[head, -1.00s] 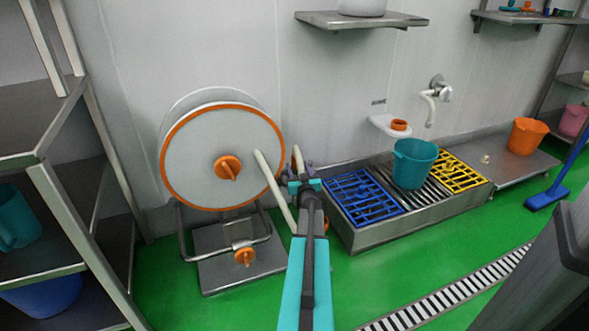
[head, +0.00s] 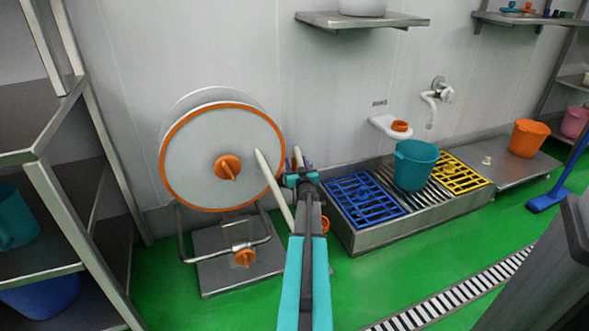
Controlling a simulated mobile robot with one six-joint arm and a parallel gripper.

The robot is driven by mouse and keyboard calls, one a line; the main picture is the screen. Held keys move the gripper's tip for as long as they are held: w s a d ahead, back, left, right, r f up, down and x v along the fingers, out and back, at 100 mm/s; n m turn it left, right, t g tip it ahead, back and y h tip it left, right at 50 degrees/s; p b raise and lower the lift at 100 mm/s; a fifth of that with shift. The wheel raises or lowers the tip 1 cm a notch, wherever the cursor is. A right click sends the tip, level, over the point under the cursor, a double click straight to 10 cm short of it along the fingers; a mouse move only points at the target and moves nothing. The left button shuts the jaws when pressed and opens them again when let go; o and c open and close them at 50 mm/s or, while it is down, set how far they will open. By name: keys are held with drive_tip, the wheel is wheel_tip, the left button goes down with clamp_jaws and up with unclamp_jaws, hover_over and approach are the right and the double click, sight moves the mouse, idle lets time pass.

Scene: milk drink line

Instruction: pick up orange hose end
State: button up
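The hose reel (head: 195,165) has a pale disc with an orange rim and an orange knob, on a metal stand left of my arm. A pale hose or bar (head: 270,185) slants down from it and passes behind my arm. A small orange part (head: 325,225), possibly the hose end, shows low at the right edge of my arm and is mostly hidden by it. My gripper (head: 298,172) is seen from behind near the wall, right of the reel. Its fingers are largely hidden, so its opening and anything between them cannot be made out.
A low metal basin with a blue grate (head: 362,199), a yellow grate (head: 458,172) and a teal bucket (head: 415,165) stands right of my arm. Metal shelving (head: 60,215) stands at left. Green floor (head: 365,275) is clear in front of the basin.

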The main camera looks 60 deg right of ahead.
drive_tip(key=b+x, duration=0.2)
drive_tip(key=x, duration=0.1)
drive_tip(key=shift+w+f, duration=0.1)
drive_tip(key=shift+f, duration=0.2)
drive_tip(key=shift+b+x, duration=0.3)
drive_tip(key=shift+x, duration=0.7)
drive_tip(key=shift+r, duration=0.2)
clamp_jaws()
